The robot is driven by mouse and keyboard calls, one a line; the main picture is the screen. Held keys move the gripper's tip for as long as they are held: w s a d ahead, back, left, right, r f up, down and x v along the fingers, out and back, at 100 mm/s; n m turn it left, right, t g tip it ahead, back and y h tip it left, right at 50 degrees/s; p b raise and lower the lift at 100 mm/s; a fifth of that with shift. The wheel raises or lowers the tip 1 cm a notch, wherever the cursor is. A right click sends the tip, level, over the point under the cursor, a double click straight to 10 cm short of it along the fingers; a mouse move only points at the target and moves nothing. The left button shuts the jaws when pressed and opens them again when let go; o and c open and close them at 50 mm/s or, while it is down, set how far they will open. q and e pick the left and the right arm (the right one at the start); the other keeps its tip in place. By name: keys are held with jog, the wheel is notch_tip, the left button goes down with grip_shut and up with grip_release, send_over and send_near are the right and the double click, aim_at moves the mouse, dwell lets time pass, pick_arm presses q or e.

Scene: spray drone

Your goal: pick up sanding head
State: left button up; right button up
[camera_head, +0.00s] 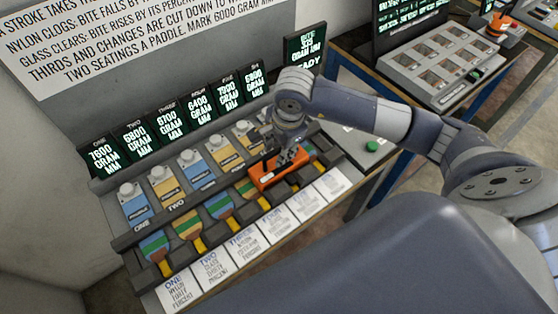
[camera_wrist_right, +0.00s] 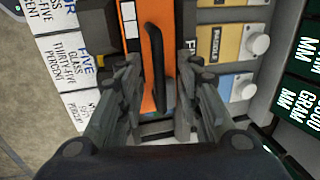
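The sanding head appears to be the orange block (camera_head: 283,172) with a black bar handle, lying across the paddle row near the right end of the bench. In the right wrist view the orange block (camera_wrist_right: 159,70) fills the middle, with its handle running lengthwise. My right gripper (camera_head: 287,158) is above it, pointing down. In the wrist view its two fingers (camera_wrist_right: 158,95) stand on either side of the handle, with gaps showing between them and it. The gripper is open. The block's underside is hidden. My left gripper is not in view.
A row of paddles (camera_head: 156,249) and labelled cards (camera_head: 213,264) lies along the bench front. A green button (camera_head: 372,146) sits right of the block. A second table with a tray (camera_head: 440,62) stands further right.

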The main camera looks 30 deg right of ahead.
jog(key=shift+w+f, duration=0.1)
jog(key=shift+f, duration=0.55)
grip_shut()
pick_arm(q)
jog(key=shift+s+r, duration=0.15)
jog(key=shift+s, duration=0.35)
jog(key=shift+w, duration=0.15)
pick_arm(e)
jog(key=shift+w, duration=0.1)
